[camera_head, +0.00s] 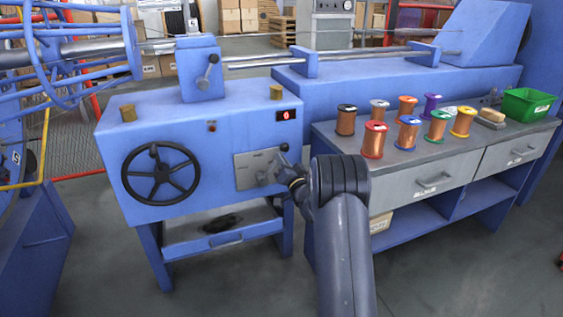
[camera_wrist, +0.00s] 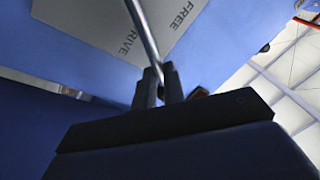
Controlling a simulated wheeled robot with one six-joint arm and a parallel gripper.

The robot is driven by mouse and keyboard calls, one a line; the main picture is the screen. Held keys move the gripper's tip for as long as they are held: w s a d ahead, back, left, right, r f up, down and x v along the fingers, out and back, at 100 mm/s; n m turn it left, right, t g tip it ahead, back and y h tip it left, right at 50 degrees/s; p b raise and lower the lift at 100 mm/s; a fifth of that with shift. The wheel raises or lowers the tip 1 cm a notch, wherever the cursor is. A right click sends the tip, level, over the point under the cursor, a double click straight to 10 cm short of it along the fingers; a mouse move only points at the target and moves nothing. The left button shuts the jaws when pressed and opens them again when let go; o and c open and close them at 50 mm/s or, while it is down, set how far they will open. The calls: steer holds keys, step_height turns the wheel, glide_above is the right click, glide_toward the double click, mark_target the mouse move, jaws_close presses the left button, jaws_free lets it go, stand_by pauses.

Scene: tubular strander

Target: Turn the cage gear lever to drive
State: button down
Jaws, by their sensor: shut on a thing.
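The cage gear lever is a thin metal rod (camera_wrist: 143,30) in the wrist view, crossing in front of a grey plate (camera_wrist: 90,22) on the blue machine. The plate bears the word FREE and letters reading RIVE, and the rod passes between them. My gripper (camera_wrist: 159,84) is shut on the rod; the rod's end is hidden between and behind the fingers. In the head view my gripper (camera_head: 274,172) is at the plate (camera_head: 243,166) on the machine's front, right of the black handwheel. A small dark knob (camera_head: 284,147) shows just above the gripper.
The black handwheel (camera_head: 160,174) is to the left. Another lever (camera_head: 209,72) is on the upper box. The workbench (camera_head: 395,155) with several wire spools and a green bin (camera_head: 527,104) stands close on the right.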

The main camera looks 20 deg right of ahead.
steer(key=shift+d, duration=0.1)
steer(key=c, duration=1.5)
jaws_free()
steer(key=p+v, duration=0.2)
steer(key=v, duration=0.9)
steer(key=shift+w, duration=0.1)
steer(key=b+x, duration=0.2)
steer(key=x, duration=0.9)
